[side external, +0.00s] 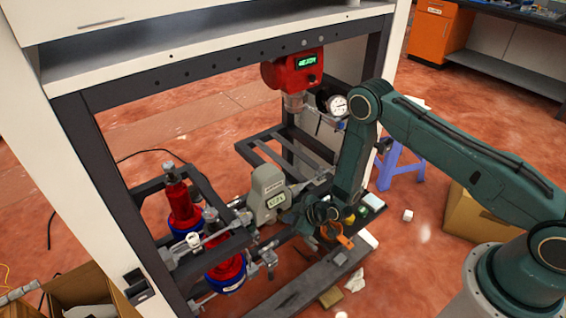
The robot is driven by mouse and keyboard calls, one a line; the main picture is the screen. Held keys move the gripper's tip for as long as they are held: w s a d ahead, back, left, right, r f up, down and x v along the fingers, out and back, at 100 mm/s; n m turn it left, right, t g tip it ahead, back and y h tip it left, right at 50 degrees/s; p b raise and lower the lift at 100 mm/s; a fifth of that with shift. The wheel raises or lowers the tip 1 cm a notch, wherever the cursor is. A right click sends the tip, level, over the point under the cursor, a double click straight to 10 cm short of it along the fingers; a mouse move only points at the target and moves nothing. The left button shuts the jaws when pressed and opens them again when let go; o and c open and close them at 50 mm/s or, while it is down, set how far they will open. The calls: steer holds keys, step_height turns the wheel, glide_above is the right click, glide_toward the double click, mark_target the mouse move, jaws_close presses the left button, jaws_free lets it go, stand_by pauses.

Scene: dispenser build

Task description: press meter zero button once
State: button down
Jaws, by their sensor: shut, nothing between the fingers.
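A grey meter (267,190) with a small lit display stands on the pipework at the middle of the frame. A red meter (290,71) with a green lit display hangs higher up under the frame's top beam. I cannot make out a zero button on either meter. My gripper (291,219) is low, just right of the grey meter's lower part. It is shut with nothing in it. Its fingertips are small and dark here, and I cannot tell whether they touch the meter.
Two red cylinders (181,203) with blue bases stand at the left among pipes and valves. A round gauge (338,106) is beside my arm. A dark metal frame surrounds the work. Cardboard boxes (478,222) and a blue stool (398,163) stand on the red floor.

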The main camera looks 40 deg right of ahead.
steer(key=shift+w, duration=0.9)
stand_by(1.4)
steer(key=shift+s, duration=0.9)
steer(key=shift+s, duration=2.55)
